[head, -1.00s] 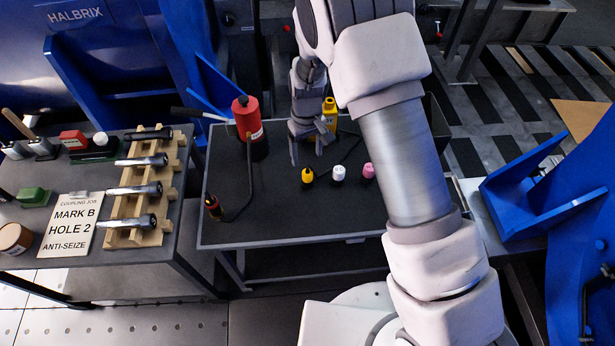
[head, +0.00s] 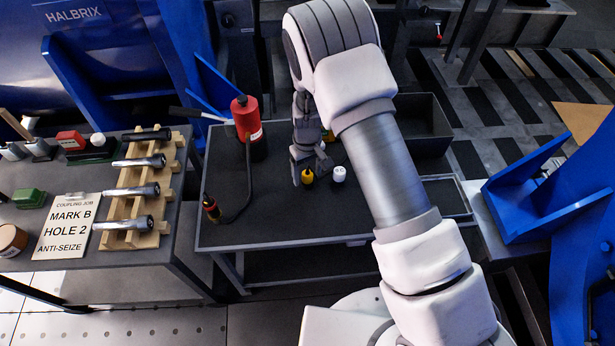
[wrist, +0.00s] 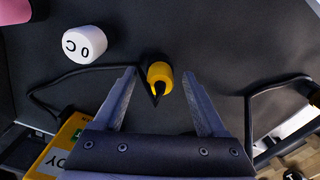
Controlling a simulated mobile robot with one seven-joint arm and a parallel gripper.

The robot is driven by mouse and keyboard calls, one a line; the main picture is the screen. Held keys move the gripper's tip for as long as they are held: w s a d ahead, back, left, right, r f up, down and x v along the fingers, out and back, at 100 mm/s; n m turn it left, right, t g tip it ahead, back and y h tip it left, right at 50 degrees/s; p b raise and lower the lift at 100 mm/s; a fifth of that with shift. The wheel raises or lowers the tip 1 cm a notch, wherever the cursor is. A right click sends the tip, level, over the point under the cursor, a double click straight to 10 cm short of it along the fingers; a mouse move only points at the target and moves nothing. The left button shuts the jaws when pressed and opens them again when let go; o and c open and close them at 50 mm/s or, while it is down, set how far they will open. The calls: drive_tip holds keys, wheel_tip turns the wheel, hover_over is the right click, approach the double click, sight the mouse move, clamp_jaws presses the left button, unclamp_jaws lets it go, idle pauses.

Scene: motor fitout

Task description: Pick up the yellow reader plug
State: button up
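The yellow reader plug (head: 308,176) stands on the dark table top, with a black tip. In the wrist view the yellow plug (wrist: 160,75) lies between the ends of my two fingers, with a gap on each side. My gripper (head: 308,172) is open and empty, low over the table at the plug. The fingers (wrist: 158,85) do not touch the plug in the wrist view. The exact height of the fingertips over the table is hard to tell.
A white plug (head: 338,174) stands just right of the yellow one; a pink plug (wrist: 14,10) shows in the wrist view. A yellow device (wrist: 62,145) with a cable sits near my gripper. A red cylinder (head: 246,118) stands left.

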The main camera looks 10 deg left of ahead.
clamp_jaws()
drive_tip(key=shift+r, duration=0.1)
